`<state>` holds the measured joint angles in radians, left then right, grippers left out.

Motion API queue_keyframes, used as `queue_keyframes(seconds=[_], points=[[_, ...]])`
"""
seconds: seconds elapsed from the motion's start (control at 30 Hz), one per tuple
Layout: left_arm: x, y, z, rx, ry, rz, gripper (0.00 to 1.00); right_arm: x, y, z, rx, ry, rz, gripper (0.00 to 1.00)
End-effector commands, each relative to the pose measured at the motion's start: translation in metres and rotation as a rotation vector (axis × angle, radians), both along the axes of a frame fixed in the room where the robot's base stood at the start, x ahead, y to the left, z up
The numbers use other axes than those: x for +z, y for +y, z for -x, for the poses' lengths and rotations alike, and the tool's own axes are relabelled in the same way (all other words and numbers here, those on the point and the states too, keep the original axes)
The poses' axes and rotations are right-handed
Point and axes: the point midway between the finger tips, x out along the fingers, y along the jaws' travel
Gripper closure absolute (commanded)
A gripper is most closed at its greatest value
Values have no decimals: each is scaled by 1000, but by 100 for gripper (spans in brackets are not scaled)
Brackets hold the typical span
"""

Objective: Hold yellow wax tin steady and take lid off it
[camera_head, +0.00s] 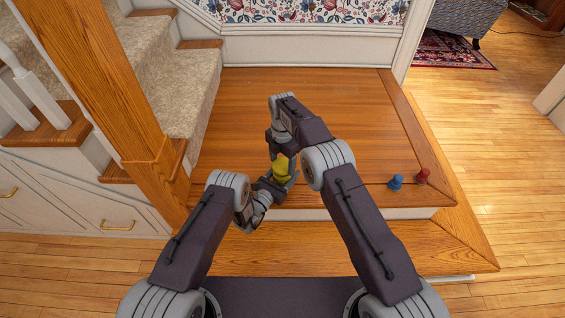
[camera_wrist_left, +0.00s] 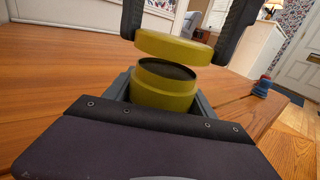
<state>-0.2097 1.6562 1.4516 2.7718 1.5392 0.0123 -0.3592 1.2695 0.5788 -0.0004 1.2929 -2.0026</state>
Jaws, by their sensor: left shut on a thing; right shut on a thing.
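The yellow wax tin (camera_wrist_left: 158,95) is upright between the jaws of my left gripper (camera_head: 278,182), which is shut on its body. Its dark open top shows in the left wrist view. The round yellow lid (camera_wrist_left: 174,48) is above the tin, slightly tilted, with a gap showing between them. My right gripper (camera_wrist_left: 185,25) comes down from above and is shut on the lid, one finger on each side. In the head view the tin and lid are small, partly hidden by the grippers, and look like one yellow shape (camera_head: 281,165).
A blue piece (camera_head: 396,183) and a red piece (camera_head: 422,176) stand near the right edge of the wooden landing (camera_head: 345,100). A wooden post (camera_head: 105,70) and carpeted stairs (camera_head: 178,90) are at the left. The landing's back is clear.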

Motion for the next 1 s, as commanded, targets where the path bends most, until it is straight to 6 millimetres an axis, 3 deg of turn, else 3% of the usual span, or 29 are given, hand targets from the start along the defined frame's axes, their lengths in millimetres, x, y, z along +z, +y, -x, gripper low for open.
queue_keyframes(seconds=[0.3, 0.57, 0.6, 0.63, 0.67, 1.0], points=[[0, 0, 0, 0, 0, 0, 100, 36, 0, 0, 0, -2, -1, 79], [0, 0, 0, 0, 0, 0, 100, 40, 0, 0, 0, 0, 0, 79], [0, 0, 0, 0, 0, 0, 25, 40, 0, 0, 0, 0, 0, 79], [0, 0, 0, 0, 0, 0, 17, 40, 0, 0, 0, 0, 0, 79], [0, 0, 0, 0, 0, 0, 11, 40, 0, 0, 0, 0, 0, 79], [1, 2, 2, 0, 1, -1, 11, 42, 0, 0, 0, 0, 0, 80]])
